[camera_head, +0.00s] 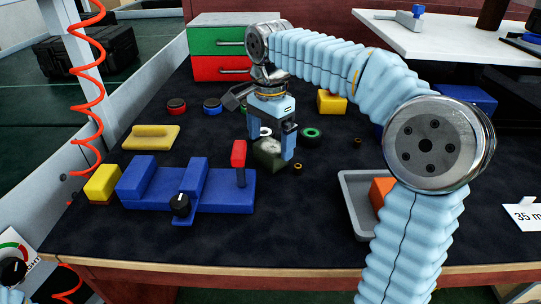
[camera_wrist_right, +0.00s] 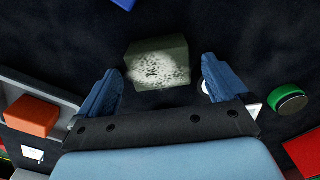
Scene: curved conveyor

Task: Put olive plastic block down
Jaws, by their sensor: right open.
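The olive plastic block (camera_head: 268,155) appears to rest on the dark table mat, with a pale speckled patch on its face. My right gripper (camera_head: 271,143) is open above it, fingers pointing down on either side. In the right wrist view the block (camera_wrist_right: 158,58) lies between and slightly beyond the open fingertips (camera_wrist_right: 160,70), with visible gaps on both sides. The fingers partly hide the block in the head view. My left gripper is not in view.
A blue fixture (camera_head: 222,188) with a red-topped lever stands left of the block. A grey tray (camera_head: 352,205) holding an orange block (camera_head: 381,190) is at right. Green and red drawers (camera_head: 217,68) stand at the back.

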